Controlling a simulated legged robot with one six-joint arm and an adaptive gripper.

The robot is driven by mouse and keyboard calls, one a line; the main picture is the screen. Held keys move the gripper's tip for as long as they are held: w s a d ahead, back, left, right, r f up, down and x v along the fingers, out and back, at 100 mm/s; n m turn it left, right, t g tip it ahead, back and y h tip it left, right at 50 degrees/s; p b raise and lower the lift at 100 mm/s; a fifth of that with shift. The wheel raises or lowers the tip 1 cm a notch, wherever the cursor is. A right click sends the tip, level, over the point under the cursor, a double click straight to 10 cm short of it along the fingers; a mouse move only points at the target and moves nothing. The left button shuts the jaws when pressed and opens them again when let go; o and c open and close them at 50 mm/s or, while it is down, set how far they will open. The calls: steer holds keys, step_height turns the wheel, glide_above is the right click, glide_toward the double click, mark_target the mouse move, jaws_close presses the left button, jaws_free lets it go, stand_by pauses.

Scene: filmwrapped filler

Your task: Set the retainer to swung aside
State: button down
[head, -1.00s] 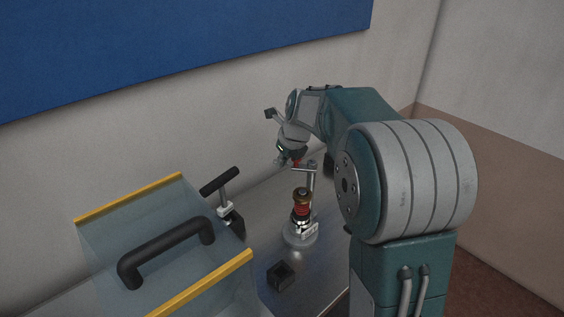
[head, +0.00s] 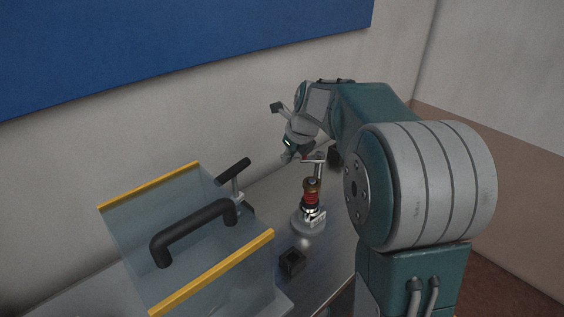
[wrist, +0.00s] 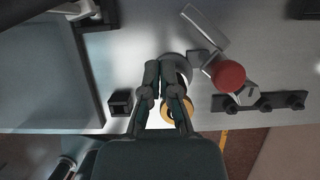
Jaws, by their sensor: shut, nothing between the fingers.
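A round-based stand (head: 308,219) carries an upright cylinder with a red band (head: 311,198) and a brass-coloured top. Behind it a post bears a short metal crossbar (head: 314,159), which looks like the retainer; a bit of red shows at its left end. In the wrist view a red round knob (wrist: 228,75) lies right of my fingers, beside a pale metal bar (wrist: 206,27). My gripper (head: 292,157) is beside and left of the crossbar. In the wrist view my gripper (wrist: 159,68) is shut and empty, partly hiding the brass ring (wrist: 176,108). Contact cannot be told.
A clear box with yellow edges (head: 220,272) and a black handle (head: 195,233) stands at left. A black-handled lever (head: 233,170) is behind it. A small black block (head: 292,261) lies before the stand. A dark rail with several knobs (wrist: 258,103) lies at right in the wrist view.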

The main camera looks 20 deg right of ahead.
steer(key=s+a+r+n, duration=0.4)
steer(key=s+r+n, duration=0.2)
steer(key=s+r, duration=0.2)
steer(key=s+a+f+n, duration=0.1)
steer(key=s+f+n, duration=0.2)
steer(key=s+n, duration=0.8)
steer(key=s+a+f+n+t+h, duration=0.1)
steer(key=s+a+f+n, duration=0.1)
steer(key=s+n, duration=0.8)
steer(key=f+n, duration=0.1)
steer(key=n, duration=0.3)
steer(key=shift+s+n+t+h, duration=0.3)
steer(key=shift+s, duration=0.05)
